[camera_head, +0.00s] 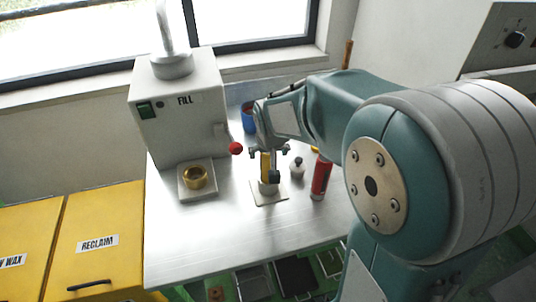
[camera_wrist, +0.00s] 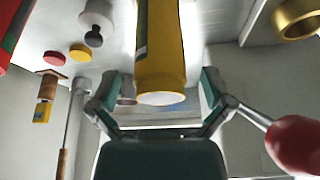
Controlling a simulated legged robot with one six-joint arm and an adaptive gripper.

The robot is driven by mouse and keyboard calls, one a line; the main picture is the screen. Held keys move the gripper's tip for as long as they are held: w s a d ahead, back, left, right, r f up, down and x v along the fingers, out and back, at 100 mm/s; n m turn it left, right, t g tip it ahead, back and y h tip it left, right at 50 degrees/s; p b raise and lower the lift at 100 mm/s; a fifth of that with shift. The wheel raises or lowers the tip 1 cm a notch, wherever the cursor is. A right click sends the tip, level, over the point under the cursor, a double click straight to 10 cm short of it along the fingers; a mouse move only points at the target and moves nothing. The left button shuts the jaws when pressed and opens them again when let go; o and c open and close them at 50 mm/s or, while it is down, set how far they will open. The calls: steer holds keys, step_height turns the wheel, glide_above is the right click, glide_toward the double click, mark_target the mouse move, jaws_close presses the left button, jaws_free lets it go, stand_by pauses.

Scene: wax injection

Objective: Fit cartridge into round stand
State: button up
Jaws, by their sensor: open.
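The yellow cartridge (camera_head: 265,166) stands upright at a small pale round stand on a square plate (camera_head: 268,199); how deep it sits is hard to tell. In the wrist view the cartridge (camera_wrist: 160,50) shows a dark stripe along its side and a pale round end. My gripper (camera_head: 268,152) is at the cartridge's upper part, with its fingers spread apart. In the wrist view the open teal fingers of my gripper (camera_wrist: 160,98) are on both sides of the cartridge end, with gaps showing.
The FILL machine (camera_head: 182,115) stands at the left with a red-knobbed lever (camera_head: 236,149) and a brass ring (camera_head: 195,178) on a plate. A red cylinder (camera_head: 321,177) and a grey-white knobbed object (camera_head: 297,168) stand close right. The table front (camera_head: 215,235) is clear.

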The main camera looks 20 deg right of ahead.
steer(key=v, duration=1)
steer(key=shift+r, duration=0.35)
steer(key=shift+s, duration=0.25)
steer(key=s+n+t, duration=0.1)
steer(key=s, duration=1.7)
steer(key=shift+d+r+n+y, duration=0.15)
steer(key=shift+d+n+y, duration=0.05)
steer(key=shift+n+y, duration=0.1)
